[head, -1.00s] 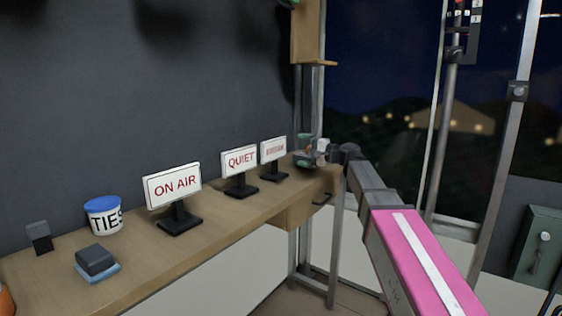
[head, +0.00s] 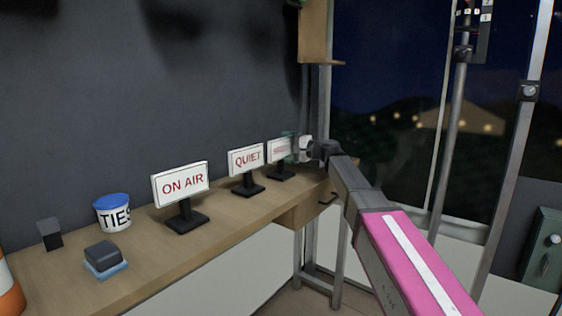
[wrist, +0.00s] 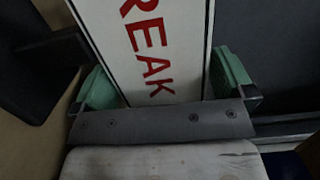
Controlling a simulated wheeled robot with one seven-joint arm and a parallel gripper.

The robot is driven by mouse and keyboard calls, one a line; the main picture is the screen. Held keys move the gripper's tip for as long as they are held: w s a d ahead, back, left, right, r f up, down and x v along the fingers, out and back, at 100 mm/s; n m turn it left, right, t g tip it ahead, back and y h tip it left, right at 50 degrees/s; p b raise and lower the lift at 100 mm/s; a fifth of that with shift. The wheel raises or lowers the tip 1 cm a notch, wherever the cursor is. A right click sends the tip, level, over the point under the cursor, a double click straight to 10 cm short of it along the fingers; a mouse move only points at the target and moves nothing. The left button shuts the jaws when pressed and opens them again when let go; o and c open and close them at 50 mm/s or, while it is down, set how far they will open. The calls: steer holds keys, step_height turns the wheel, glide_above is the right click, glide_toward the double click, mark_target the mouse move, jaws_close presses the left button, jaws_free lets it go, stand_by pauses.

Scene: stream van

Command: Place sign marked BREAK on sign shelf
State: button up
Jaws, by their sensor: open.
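The BREAK sign (head: 279,151) is a white board with red letters on a black stand. It is the farthest of the signs on the wooden shelf, near its far right end. In the wrist view the BREAK sign (wrist: 150,45) fills the middle, its letters turned sideways, lying between the two green finger pads. My gripper (wrist: 165,85) is open around the sign's edges, one pad at each side. In the head view my gripper (head: 293,146) is at the BREAK sign, partly hidden behind it. No firm contact can be told.
The QUIET sign (head: 246,160) and ON AIR sign (head: 181,185) stand nearer on the wooden shelf (head: 165,269). A TIES tub (head: 114,214), a dark block on a blue base (head: 103,258) and a dark cube (head: 50,234) are at left. A striped cone (head: 9,293) is at the edge.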

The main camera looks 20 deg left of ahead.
steer(key=c, duration=0.9)
steer(key=shift+o, duration=0.2)
steer(key=shift+r, duration=0.1)
